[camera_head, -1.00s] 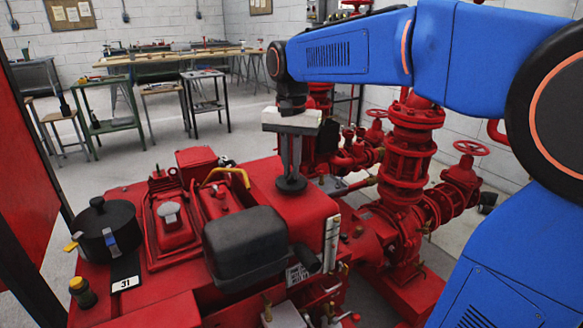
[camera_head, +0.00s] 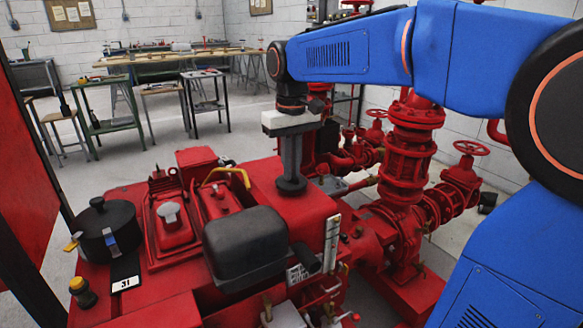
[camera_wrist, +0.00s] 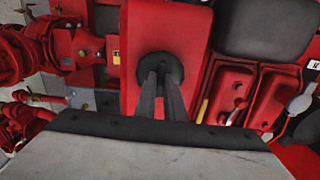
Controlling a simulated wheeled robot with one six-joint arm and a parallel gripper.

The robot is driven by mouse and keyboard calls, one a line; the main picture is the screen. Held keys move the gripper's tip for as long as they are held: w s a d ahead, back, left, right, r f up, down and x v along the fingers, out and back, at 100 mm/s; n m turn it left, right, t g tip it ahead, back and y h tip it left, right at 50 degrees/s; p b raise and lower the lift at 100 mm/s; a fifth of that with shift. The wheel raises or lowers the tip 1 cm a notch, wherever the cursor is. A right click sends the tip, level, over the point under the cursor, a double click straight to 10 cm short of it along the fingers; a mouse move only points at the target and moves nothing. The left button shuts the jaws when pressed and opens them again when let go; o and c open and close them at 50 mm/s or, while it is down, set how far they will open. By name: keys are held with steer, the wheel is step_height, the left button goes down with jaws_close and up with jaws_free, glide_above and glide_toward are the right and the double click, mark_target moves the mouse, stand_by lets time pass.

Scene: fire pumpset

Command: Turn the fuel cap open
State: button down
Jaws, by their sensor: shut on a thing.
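The fuel cap (camera_head: 291,187) is a round black disc on top of the red fuel tank (camera_head: 270,182). In the wrist view the cap (camera_wrist: 160,64) sits near the middle of the red tank top (camera_wrist: 188,35). My gripper (camera_head: 291,175) points straight down over it. Both grey fingers are shut on the cap's raised middle part, which they mostly hide. In the wrist view the fingertips (camera_wrist: 162,77) meet at the cap's centre. The cap looks level and seated on the tank.
Red pump pipes and valves (camera_head: 410,150) stand close on the right. The space above the tank is free apart from my arm.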

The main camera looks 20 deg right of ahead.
stand_by(0.4)
steer(key=c, duration=1.8)
jaws_free()
steer(key=shift+c, duration=0.2)
step_height(320, 180, up, 18)
steer(key=shift+f, duration=0.25)
steer(key=s+d+f+m+t, duration=0.1)
steer(key=s+d+f+t, duration=0.1)
steer(key=s+f, duration=0.9)
steer(key=s+d+f+m+t, duration=0.1)
steer(key=s+d+f, duration=0.4)
steer(key=s+f, duration=0.7)
step_height(320, 180, down, 8)
steer(key=shift+d+r+t, duration=0.15)
steer(key=shift+d+t, duration=0.1)
steer(key=shift+t, duration=0.65)
